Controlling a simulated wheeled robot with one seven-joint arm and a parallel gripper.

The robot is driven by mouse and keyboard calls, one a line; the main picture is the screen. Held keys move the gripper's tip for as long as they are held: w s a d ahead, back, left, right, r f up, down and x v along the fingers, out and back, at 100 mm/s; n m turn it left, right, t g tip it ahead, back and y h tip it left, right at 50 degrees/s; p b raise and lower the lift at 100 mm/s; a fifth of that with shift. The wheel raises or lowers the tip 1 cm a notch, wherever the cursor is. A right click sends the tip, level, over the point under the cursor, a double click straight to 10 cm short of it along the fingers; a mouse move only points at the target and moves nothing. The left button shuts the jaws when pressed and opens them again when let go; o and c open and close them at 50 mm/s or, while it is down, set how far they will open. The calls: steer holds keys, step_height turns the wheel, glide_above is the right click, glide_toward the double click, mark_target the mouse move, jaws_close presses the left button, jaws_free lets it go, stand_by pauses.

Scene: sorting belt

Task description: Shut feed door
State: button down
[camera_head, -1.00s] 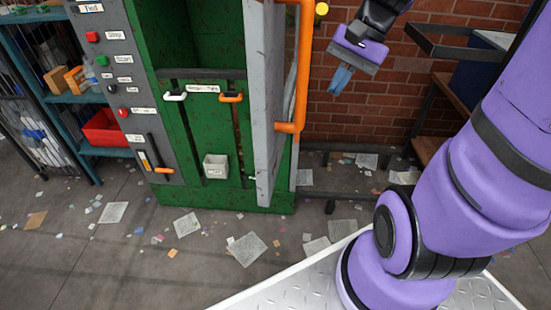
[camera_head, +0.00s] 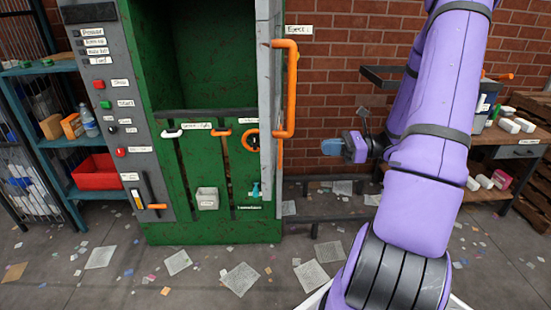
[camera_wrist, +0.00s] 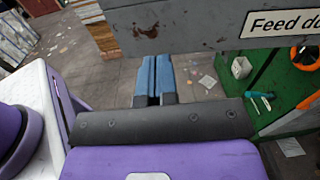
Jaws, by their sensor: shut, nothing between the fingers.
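The feed door (camera_head: 267,75) is a grey panel on the right side of the green machine. It stands open, swung out and seen nearly edge-on, with a tall orange handle (camera_head: 290,90). In the wrist view the door (camera_wrist: 200,22) crosses the top, with a label (camera_wrist: 284,22) reading "Feed do…". My gripper (camera_head: 328,147) is to the right of the door, below the handle's lower end, apparently apart from it. In the wrist view its blue fingers (camera_wrist: 153,78) are shut together and empty, over the floor beyond the door's lower edge.
The green machine (camera_head: 190,225) has an open bay and a grey button panel (camera_head: 115,125) at left. A blue shelf with a red bin (camera_head: 97,172) is further left. A dark rail (camera_head: 330,215) and a bench (camera_head: 500,150) stand at right. Papers litter the floor.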

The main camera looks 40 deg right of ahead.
steer(key=x, duration=1.3)
steer(key=shift+w+m+t, duration=0.25)
steer(key=shift+m+t, duration=0.15)
steer(key=shift+f, duration=0.1)
